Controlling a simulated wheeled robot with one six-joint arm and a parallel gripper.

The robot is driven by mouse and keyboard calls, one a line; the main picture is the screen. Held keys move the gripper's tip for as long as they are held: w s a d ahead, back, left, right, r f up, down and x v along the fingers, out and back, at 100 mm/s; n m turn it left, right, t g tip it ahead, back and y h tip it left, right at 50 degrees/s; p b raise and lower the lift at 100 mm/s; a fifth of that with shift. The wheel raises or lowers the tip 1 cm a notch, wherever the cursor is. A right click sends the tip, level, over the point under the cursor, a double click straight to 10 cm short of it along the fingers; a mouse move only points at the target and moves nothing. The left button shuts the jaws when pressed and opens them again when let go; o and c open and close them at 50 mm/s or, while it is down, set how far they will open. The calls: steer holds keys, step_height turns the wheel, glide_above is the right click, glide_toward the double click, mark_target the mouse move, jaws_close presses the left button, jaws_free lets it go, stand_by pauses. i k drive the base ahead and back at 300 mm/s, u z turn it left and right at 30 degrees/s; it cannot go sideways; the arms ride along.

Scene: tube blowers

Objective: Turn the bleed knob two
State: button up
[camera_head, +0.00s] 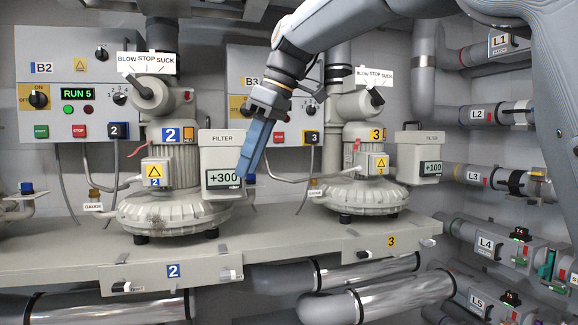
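Blower 2 (175,205) is a pale grey unit with a blue "2" label, standing on the shelf left of centre. Below it, the shelf front has a blue "2" plate (173,270), with a small dark fitting (121,288) to its left and a pale knob-like fitting (229,276) to its right. I cannot read which part is bleed knob two. My gripper (248,176) has blue fingers pointing down, overlapping the right edge of blower 2's filter box (221,153), whose display reads +300. The fingers overlap edge-on, so their opening is hidden. No object shows between them.
Blower 3 (362,190) stands to the right, with its own filter box (420,160) reading +100. Control panel B2 (75,70) shows "RUN 5". A gauge fitting (94,194) is left of blower 2. Labelled pipes line the right wall. Shiny pipes run under the shelf.

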mark_target(250, 179)
steer(key=i, duration=1.35)
steer(key=u, duration=0.2)
